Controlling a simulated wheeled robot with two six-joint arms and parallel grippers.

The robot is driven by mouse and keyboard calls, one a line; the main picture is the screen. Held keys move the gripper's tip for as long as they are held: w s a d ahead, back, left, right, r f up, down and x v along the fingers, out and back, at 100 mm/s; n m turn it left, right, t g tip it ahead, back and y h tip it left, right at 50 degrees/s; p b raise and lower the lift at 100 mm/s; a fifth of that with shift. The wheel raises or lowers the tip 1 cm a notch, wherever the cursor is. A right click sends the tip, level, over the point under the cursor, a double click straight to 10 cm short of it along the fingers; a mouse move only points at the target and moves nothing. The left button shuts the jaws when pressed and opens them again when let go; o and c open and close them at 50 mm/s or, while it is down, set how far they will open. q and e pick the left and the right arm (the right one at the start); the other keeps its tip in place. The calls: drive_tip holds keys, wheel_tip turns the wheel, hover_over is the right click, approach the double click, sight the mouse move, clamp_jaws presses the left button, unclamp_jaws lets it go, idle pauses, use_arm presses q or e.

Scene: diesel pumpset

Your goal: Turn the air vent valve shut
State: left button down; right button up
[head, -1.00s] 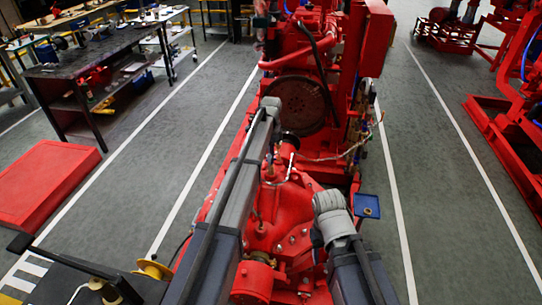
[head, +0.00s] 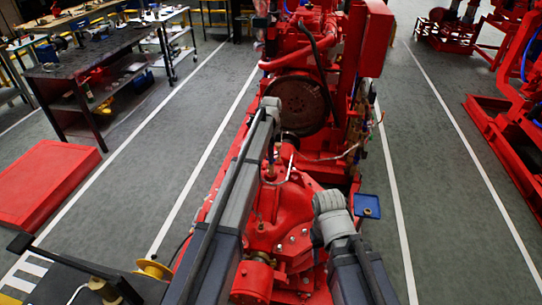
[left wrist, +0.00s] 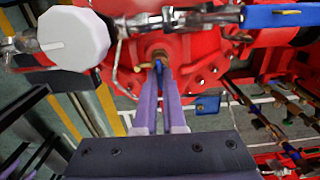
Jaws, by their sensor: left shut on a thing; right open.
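My left gripper (left wrist: 163,82) has purple fingers, close together at their tips, in the left wrist view. They are shut on the small blue handle (left wrist: 159,67) of the air vent valve, just below its brass body (left wrist: 160,53). A short brass stub (left wrist: 144,68) sticks out to the left of it. The valve stands on the red pump casing (left wrist: 198,62). In the head view my left arm reaches over the red pump (head: 290,205), and its wrist hides most of the valve. My right arm bends down at the pump's right side; its gripper fingers are hidden.
A silvery pipe with a white eight-sided part (left wrist: 72,38) and a blue lever (left wrist: 280,15) crosses close above the valve. A blue tray (head: 367,205) sits right of the pump. The red engine (head: 305,90) stands behind.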

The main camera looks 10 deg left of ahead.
use_arm(q)
drive_tip(key=c, duration=1)
unclamp_jaws()
drive_tip(key=shift+r, duration=0.15)
wheel_tip(320, 180, up, 8)
drive_tip(key=p, duration=0.8)
drive_tip(key=shift+f, duration=0.2)
